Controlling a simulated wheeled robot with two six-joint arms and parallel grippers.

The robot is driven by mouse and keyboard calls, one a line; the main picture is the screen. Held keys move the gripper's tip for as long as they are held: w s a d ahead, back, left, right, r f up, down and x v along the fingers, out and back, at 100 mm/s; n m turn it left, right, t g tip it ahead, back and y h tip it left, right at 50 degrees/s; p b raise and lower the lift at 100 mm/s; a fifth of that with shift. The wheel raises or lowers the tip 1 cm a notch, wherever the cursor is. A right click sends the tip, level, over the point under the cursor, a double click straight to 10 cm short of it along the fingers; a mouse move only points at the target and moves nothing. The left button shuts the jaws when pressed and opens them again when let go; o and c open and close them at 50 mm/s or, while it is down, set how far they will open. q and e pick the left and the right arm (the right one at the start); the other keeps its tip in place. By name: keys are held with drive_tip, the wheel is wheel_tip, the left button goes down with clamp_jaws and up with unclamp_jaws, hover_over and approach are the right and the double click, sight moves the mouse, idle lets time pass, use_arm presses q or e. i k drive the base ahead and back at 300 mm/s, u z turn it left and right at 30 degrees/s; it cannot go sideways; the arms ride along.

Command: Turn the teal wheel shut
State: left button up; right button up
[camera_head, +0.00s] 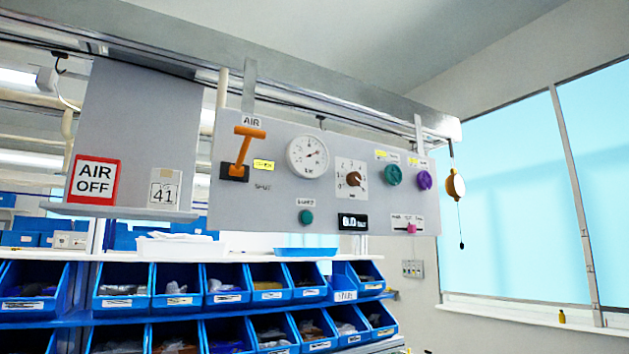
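The teal wheel (393,175) is a small round knob on the right part of a grey hanging panel (270,205). A yellow label sits just above it. A purple wheel (424,180) is close on its right. A smaller teal round button or knob (305,217) is lower on the panel, left of a black display. Whether the teal wheel is open or shut cannot be told at this size. Neither of my grippers shows in the head view.
The panel also bears an orange lever (243,150), a round white gauge (307,157), a brown rotary knob (353,179) and a pink slider (411,228). Blue bins (120,290) fill shelves below. A pull cord with a wooden handle (455,186) hangs at right.

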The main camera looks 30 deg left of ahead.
sight(392, 174)
drive_tip(key=u, duration=0.05)
drive_tip(key=k, duration=0.35)
drive_tip(key=z, duration=1.1)
drive_tip(key=i, duration=0.75)
drive_tip(key=u, duration=1.1)
drive_tip(key=i, duration=0.65)
drive_tip(key=u, duration=0.7)
